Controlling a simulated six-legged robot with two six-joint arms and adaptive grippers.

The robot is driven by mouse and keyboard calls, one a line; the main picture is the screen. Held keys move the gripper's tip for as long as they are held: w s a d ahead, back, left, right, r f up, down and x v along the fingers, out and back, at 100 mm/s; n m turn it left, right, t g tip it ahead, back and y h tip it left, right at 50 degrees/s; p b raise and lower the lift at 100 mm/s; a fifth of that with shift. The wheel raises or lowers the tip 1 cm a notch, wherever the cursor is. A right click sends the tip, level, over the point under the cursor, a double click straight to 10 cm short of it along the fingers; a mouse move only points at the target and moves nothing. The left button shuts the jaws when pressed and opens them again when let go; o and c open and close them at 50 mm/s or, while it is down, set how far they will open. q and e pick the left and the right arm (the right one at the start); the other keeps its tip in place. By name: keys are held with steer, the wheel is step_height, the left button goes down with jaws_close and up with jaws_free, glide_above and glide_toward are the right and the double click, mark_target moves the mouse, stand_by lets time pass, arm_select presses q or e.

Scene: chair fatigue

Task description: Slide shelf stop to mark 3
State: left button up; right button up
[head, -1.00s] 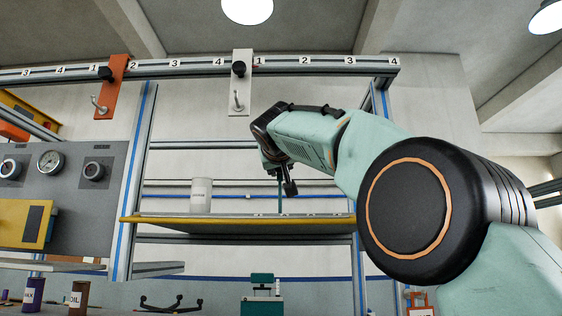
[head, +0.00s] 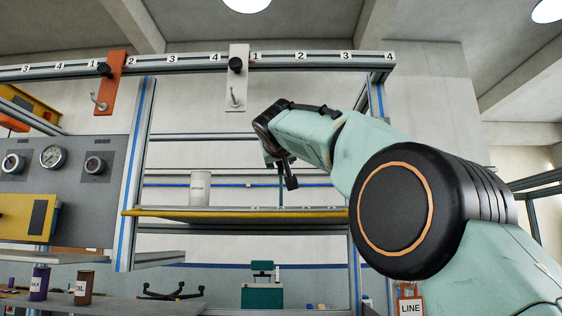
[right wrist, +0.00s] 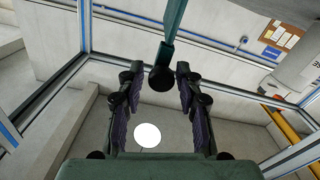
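A thin teal post (head: 281,194) stands at the raised shelf (head: 230,214); it looks like the shelf stop. In the right wrist view a teal bar (right wrist: 173,32) with a round black knob (right wrist: 161,79) reaches between my fingertips. My right gripper (head: 288,176) is beside the post's upper end. In the right wrist view my right gripper (right wrist: 158,72) is open, fingers on both sides of the knob; contact is not clear. Small marks along the shelf are too faint to read. My left gripper is out of view.
A numbered rail above carries an orange plate (head: 110,85) and a white plate (head: 237,80), each with a hook. A white canister (head: 200,188) stands on the shelf, left of the post. A gauge panel (head: 75,170) is at left. My right arm covers the shelf's right end.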

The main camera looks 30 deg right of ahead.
steer(key=shift+o, duration=0.7)
steer(key=shift+d+f, duration=0.1)
steer(key=shift+w+a, duration=0.1)
steer(key=shift+a, duration=0.1)
steer(key=v, duration=0.7)
steer(key=shift+s, duration=0.3)
steer(key=shift+w+a, duration=0.1)
steer(key=shift+f, duration=0.1)
